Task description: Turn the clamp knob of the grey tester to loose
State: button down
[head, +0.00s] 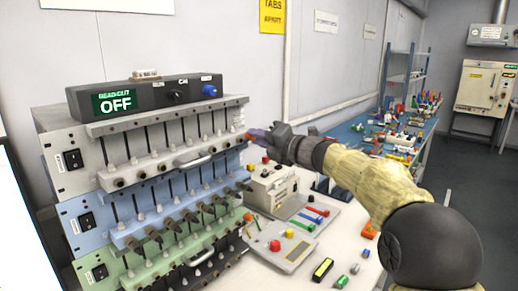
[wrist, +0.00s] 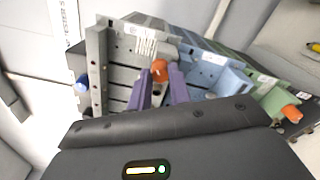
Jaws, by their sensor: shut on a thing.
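The grey tester (head: 75,152) is the top unit of a stack of three, and it shows at the left in the wrist view (wrist: 118,75). Its orange clamp knob (wrist: 160,69) is at the end of the unit. My gripper (wrist: 160,84) has its two purple fingers on either side of this knob and is shut on it. In the head view my gripper (head: 262,136) reaches the right end of the grey tester from the right, and the knob is mostly hidden there. I cannot tell whether the knob stands at loose or tight.
The blue tester (head: 72,210) and green tester (head: 78,262) lie below, the green one with its own orange knob (wrist: 291,113). A black readout box (head: 145,95) showing OFF sits on top. A beige instrument (head: 270,185) stands on the bench close under my arm.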

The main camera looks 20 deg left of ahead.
jog(key=n+b, duration=0.1)
jog(key=n, duration=0.1)
jog(key=n+b, duration=0.2)
jog(key=shift+f+n+b, duration=0.3)
jog(key=shift+f, duration=0.05)
jog(key=n+b, duration=0.2)
jog(key=n, duration=0.1)
jog(key=shift+r+n, duration=0.1)
jog(key=shift+n, duration=0.2)
jog(key=shift+b, duration=0.3)
jog(key=c, duration=1.3)
grip_release()
jog(key=shift+r, duration=0.15)
jog(key=shift+d, duration=0.1)
jog(key=b+v, duration=0.2)
jog(key=v, duration=1.5)
jog(key=shift+d, duration=0.1)
